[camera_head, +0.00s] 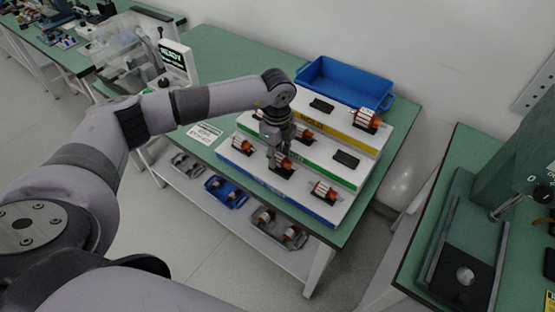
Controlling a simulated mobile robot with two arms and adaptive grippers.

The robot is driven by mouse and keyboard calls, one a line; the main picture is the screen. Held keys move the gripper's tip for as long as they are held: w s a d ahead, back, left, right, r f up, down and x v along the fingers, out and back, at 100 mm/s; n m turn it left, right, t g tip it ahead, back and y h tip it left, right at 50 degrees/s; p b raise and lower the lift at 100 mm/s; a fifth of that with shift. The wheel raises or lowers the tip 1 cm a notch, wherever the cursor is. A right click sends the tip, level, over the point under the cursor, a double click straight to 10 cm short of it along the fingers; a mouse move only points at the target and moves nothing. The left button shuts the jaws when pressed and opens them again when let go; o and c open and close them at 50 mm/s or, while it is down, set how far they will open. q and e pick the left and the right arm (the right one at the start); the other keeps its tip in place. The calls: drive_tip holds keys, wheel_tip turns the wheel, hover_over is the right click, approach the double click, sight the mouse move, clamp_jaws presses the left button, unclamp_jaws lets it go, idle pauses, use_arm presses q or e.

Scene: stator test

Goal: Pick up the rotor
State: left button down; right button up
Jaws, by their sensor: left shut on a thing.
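My left gripper (273,153) points down over the front, blue-edged step of a white tiered rack (257,172). It is shut on a rotor (284,165) with a copper and silver body, at the middle of that step. The gripper partly hides the rotor, and I cannot tell whether it is clear of its black holder. Other rotors sit on the rack: one at the left of the front step (242,146), one at its right (324,191), one on the green-edged middle step (304,133), one on the top yellow-edged step (367,118). My right gripper is not in view.
A blue bin (345,82) stands behind the rack on the green table (222,62). Empty black holders (346,159) lie on the upper steps. Trays with parts (226,191) are on the lower shelf. A green press (470,245) stands at the right.

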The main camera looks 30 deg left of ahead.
use_arm(q)
wheel_tip(320, 180, up, 18)
drive_tip(key=b, duration=0.3)
wheel_tip(320, 180, up, 5)
drive_tip(key=p, duration=0.4)
hover_over(277, 154)
drive_tip(key=shift+f, duration=0.15)
idle(0.5)
